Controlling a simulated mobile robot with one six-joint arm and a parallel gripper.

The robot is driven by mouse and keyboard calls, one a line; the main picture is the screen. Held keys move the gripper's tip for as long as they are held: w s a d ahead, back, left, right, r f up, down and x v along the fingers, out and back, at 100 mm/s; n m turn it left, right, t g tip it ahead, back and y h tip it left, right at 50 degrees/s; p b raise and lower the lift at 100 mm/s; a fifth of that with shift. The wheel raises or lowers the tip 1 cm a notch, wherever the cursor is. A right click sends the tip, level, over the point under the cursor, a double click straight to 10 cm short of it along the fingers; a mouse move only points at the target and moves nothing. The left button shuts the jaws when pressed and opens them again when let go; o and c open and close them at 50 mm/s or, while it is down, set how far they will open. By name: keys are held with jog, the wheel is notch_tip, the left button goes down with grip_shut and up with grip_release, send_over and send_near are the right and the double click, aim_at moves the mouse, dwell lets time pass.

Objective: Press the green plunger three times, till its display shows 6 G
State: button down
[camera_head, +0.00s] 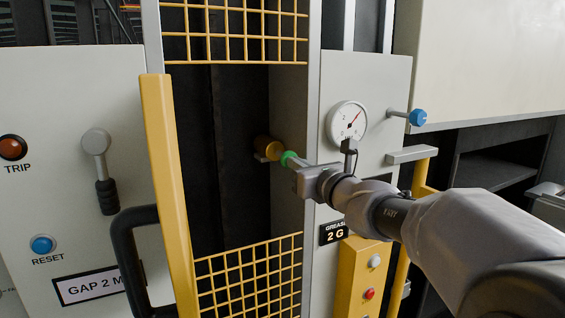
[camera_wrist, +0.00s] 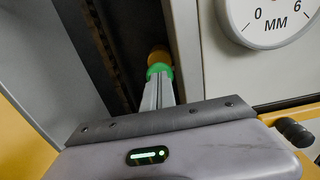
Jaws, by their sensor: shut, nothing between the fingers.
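The green plunger (camera_head: 288,158) sticks out from a brass fitting (camera_head: 268,147) inside the dark opening between the yellow mesh guards. In the wrist view the green plunger (camera_wrist: 159,71) lies straight ahead of the fingertips. My gripper (camera_head: 295,162) is shut, with nothing between its fingers. Its tips are at the plunger's near end; I cannot tell whether they touch or press it. In the wrist view my shut fingers (camera_wrist: 158,92) hide the plunger's front face. The grease display (camera_head: 335,235) reads 2 G and is partly behind my arm.
A round dial gauge (camera_head: 347,122) and a blue knob (camera_head: 418,118) are on the panel above my arm. A yellow post (camera_head: 168,190) and a black handle (camera_head: 128,255) stand left of the opening. A yellow button box (camera_head: 362,270) is below my arm.

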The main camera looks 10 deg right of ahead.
jog(key=shift+w+a, duration=0.1)
jog(key=shift+w, duration=0.15)
jog(key=shift+w+a, duration=0.15)
jog(key=shift+w, duration=0.6)
jog(key=b+v, duration=0.1)
jog(key=v, duration=0.2)
jog(key=shift+w+a, duration=0.1)
dwell(0.7)
